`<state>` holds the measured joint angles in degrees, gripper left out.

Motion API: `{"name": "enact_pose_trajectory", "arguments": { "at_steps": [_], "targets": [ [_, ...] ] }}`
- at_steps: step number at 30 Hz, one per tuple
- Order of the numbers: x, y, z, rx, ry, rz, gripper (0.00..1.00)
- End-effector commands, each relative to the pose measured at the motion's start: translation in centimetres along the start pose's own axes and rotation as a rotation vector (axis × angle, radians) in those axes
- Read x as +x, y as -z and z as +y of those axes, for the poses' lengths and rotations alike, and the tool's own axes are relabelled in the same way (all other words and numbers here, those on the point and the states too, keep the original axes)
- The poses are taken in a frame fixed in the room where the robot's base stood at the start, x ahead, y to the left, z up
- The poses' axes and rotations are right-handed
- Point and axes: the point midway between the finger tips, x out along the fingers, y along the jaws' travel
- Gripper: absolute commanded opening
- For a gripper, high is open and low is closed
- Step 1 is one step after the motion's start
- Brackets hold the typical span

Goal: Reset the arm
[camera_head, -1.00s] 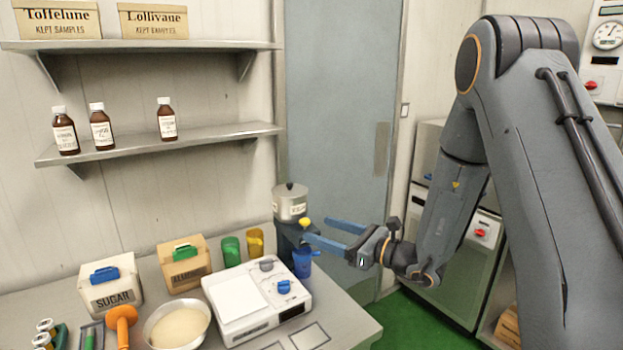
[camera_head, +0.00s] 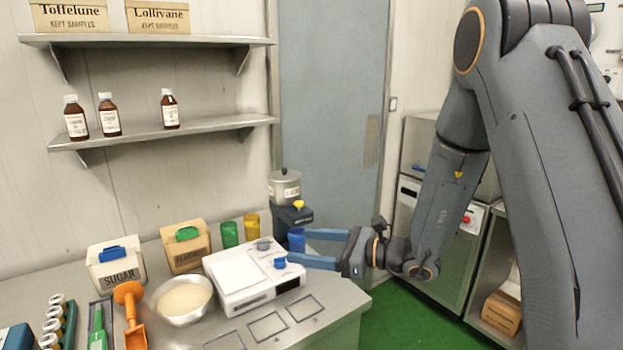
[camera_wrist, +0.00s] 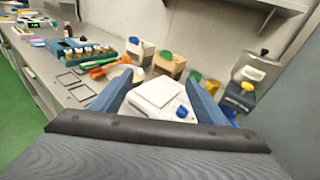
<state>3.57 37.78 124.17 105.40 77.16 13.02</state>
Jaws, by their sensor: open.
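My gripper (camera_head: 322,247) is open, with its two blue fingers pointing left over the right end of the counter. Nothing shows between the fingers in the head view. In the wrist view the fingers of my gripper (camera_wrist: 157,98) are spread apart, with the white scale (camera_wrist: 158,92) seen beyond and between them. The scale (camera_head: 240,275) stands on the counter just left of the fingertips. A blue cup (camera_head: 296,240) stands behind the fingers and is partly hidden by them.
A grey dispenser (camera_head: 285,188) stands at the counter's back right. Sugar box (camera_head: 118,272), almond box (camera_head: 186,250), green cup (camera_head: 230,235), yellow cup (camera_head: 251,225) and bowl (camera_head: 184,300) stand left. Shelves (camera_head: 160,134) hang above. Green floor (camera_head: 405,315) is clear right of the counter.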

Motion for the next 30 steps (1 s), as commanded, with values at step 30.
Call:
{"name": "enact_pose_trajectory", "arguments": {
  "at_steps": [30],
  "targets": [
    [-20.0,25.9,13.7,-1.319,-1.251,0.819,0.68]
  ]
}}
